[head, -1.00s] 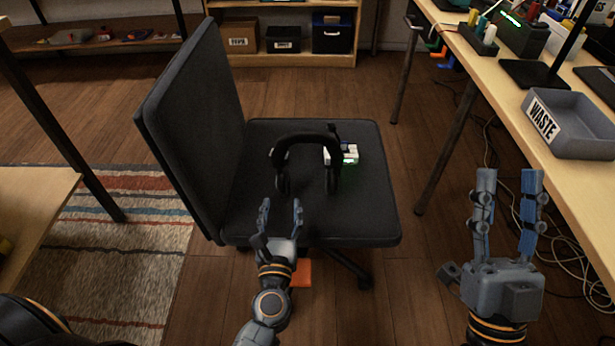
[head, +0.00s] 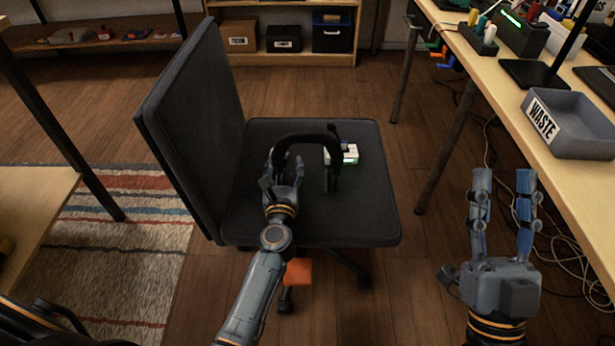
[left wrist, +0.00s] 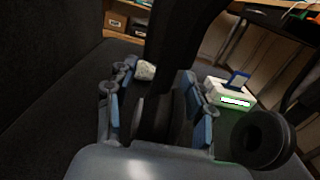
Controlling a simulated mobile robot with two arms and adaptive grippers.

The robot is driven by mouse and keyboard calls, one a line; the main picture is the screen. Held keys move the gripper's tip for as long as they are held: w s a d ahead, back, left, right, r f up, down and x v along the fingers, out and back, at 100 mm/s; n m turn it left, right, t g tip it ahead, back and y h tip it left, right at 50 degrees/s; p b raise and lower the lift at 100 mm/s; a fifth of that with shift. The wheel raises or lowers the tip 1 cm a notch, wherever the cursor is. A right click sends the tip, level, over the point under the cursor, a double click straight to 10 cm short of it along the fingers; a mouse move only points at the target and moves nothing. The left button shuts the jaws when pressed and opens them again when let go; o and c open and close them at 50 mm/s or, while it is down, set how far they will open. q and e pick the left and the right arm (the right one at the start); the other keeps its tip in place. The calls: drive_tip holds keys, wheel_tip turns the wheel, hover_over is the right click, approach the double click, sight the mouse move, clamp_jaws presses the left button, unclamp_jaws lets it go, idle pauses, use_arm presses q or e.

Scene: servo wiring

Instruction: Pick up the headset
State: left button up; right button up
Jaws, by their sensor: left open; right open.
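The black headset (head: 310,139) stands on the seat of a dark office chair, its headband arched on top. My left gripper (head: 284,165) is open at the headset's left side. In the left wrist view, the left gripper's fingers (left wrist: 158,105) lie on both sides of one ear cup and the band (left wrist: 178,45) above it. The other ear cup (left wrist: 262,138) is to the right, outside the fingers. Whether the fingers touch the headset cannot be told. My right gripper (head: 502,200) is open and empty, to the right of the chair above the floor.
A small white-and-green box (head: 349,154) with a blue part sits on the chair seat (head: 365,215) behind the headset. The chair backrest (head: 190,130) rises on the left. A workbench with a grey WASTE bin (head: 570,125) runs along the right. An orange object (head: 298,272) shows below the seat.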

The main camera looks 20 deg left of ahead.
use_arm(q)
drive_tip(key=shift+w, duration=0.2)
clamp_jaws()
idle(0.5)
